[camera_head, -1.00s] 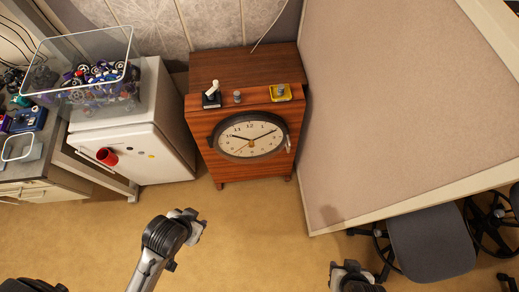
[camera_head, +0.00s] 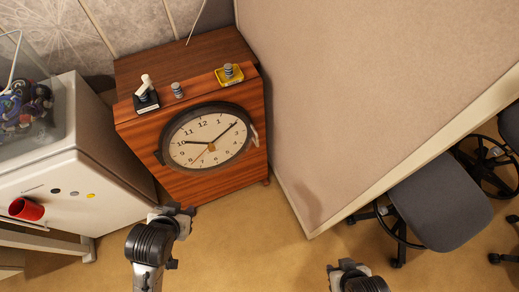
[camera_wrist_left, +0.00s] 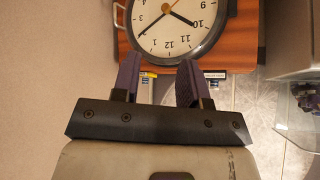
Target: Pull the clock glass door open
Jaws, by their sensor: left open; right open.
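The clock (camera_head: 210,143) has a white face behind a round, dark-rimmed glass door (camera_head: 166,133), set in the front of a reddish wooden cabinet (camera_head: 228,178). The door looks closed. A small pale handle (camera_head: 254,136) is on its right rim. In the left wrist view the clock face (camera_wrist_left: 172,22) appears upside down beyond the fingers. My left gripper (camera_head: 178,211) is open and empty, below and in front of the clock; its parted fingers also show in the left wrist view (camera_wrist_left: 158,80). My right gripper (camera_head: 350,268) is open at the bottom, away from the clock.
A grey office chair (camera_head: 430,205) stands at the right. The floor (camera_head: 255,245) in front is clear.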

